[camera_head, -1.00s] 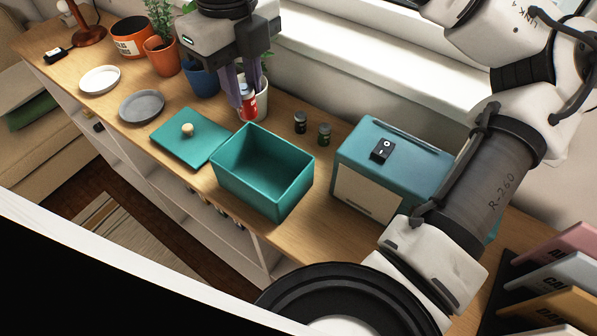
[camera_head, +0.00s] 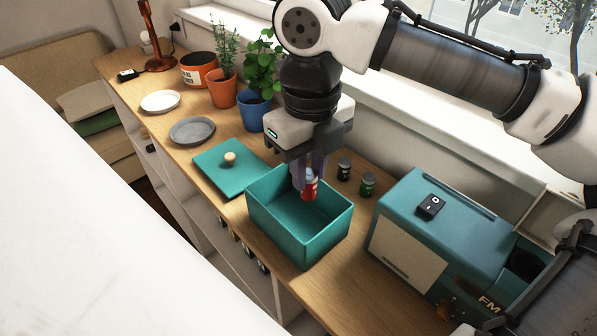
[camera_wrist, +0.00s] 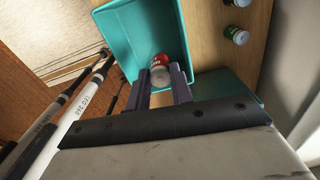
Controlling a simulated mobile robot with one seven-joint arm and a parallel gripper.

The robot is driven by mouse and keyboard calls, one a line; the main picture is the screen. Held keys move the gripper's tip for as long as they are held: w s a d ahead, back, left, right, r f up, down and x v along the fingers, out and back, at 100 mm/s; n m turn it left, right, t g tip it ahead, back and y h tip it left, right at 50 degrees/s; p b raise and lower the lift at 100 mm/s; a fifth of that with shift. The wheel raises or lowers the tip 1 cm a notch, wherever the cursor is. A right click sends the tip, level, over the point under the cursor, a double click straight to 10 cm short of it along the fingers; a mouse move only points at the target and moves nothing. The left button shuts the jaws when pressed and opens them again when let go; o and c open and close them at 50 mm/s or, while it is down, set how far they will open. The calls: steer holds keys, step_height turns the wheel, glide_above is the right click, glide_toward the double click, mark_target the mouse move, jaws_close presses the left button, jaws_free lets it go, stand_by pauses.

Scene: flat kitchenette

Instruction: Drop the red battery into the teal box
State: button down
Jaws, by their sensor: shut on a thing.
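The red battery (camera_head: 310,188) is upright between the fingers of my gripper (camera_head: 309,180), which is shut on it. In the head view it is over the back part of the open teal box (camera_head: 290,240). In the wrist view the red battery (camera_wrist: 160,66) shows between the fingertips of my gripper (camera_wrist: 160,80), against the inside of the teal box (camera_wrist: 130,30). How far it is above the box floor I cannot tell. The teal lid (camera_head: 222,172) with a pale knob lies flat left of the box.
Two small dark batteries, one black (camera_head: 344,169) and one green (camera_head: 367,185), stand behind the box. A teal radio (camera_head: 430,235) stands to the right. A grey plate (camera_head: 192,131), a white plate (camera_head: 160,102) and potted plants (camera_head: 222,92) are at the left.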

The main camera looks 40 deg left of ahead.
steer(key=shift+f+b, duration=0.85)
steer(key=shift+f, duration=0.15)
steer(key=c, duration=1.1)
jaws_free()
steer(key=shift+c, duration=0.2)
step_height(320, 180, up, 14)
steer(key=p, duration=1.5)
steer(key=shift+f, duration=0.15)
